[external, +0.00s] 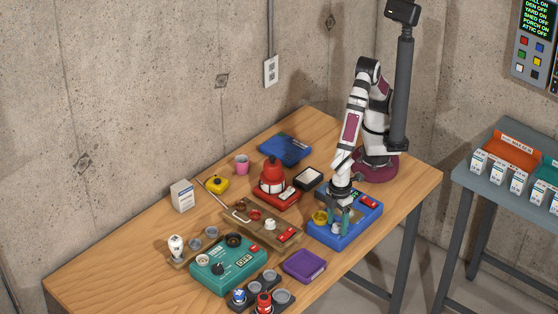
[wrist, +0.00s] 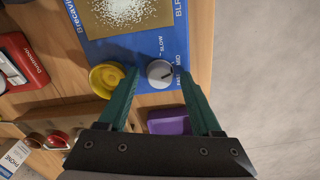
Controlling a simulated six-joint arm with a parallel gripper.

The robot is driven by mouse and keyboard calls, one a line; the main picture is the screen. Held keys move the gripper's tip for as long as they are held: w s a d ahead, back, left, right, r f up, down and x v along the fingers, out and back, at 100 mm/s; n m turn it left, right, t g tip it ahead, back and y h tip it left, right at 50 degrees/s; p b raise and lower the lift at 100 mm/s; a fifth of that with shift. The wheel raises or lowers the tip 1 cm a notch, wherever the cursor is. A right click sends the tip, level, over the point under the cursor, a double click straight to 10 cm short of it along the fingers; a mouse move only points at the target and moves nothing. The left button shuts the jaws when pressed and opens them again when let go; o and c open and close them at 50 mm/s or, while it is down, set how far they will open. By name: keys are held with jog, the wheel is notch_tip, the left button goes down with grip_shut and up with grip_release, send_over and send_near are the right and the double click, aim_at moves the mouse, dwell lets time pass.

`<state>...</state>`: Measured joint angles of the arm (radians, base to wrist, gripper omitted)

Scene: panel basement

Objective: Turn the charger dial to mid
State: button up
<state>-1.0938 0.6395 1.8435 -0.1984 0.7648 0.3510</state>
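A blue box (external: 362,222) stands at the right end of the wooden table and fills the top of the wrist view (wrist: 198,38). Its grey dial (wrist: 160,73) has SLOW, MID and FAST printed around it. A dark mark shows on the dial's right side; its exact setting is too small to tell. I cannot read a charger label on the box. My gripper (external: 341,217) points down over the box. Its two green fingers (wrist: 158,78) are open, one on each side of the dial; I cannot tell whether they touch it.
A yellow round knob (wrist: 106,79) sits just left of the dial, close to the left finger. A purple box (external: 304,265), a brown panel (external: 283,236), a red device (external: 272,183) and a teal box with dials (external: 238,269) stand nearby.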

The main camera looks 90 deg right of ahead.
aim_at(337, 226)
dwell(0.4)
jog(key=n, duration=0.5)
jog(key=shift+n, duration=0.4)
jog(key=n, duration=0.5)
notch_tip(337, 226, up, 16)
jog(key=w+d+r+m, duration=0.1)
jog(key=w+d+m, duration=0.1)
jog(key=d+m, duration=0.35)
jog(key=w+d+r+m, duration=0.2)
jog(key=d, duration=0.7)
jog(key=s+d+m, duration=0.2)
jog(key=d+m, duration=0.3)
jog(key=d, duration=0.2)
jog(key=s+d+m+y, duration=0.1)
jog(key=s+d+m, duration=0.2)
jog(key=d+m, duration=0.2)
jog(key=shift+d+f+g, duration=0.3)
jog(key=shift+d+f, duration=0.1)
jog(key=shift+d, duration=0.7)
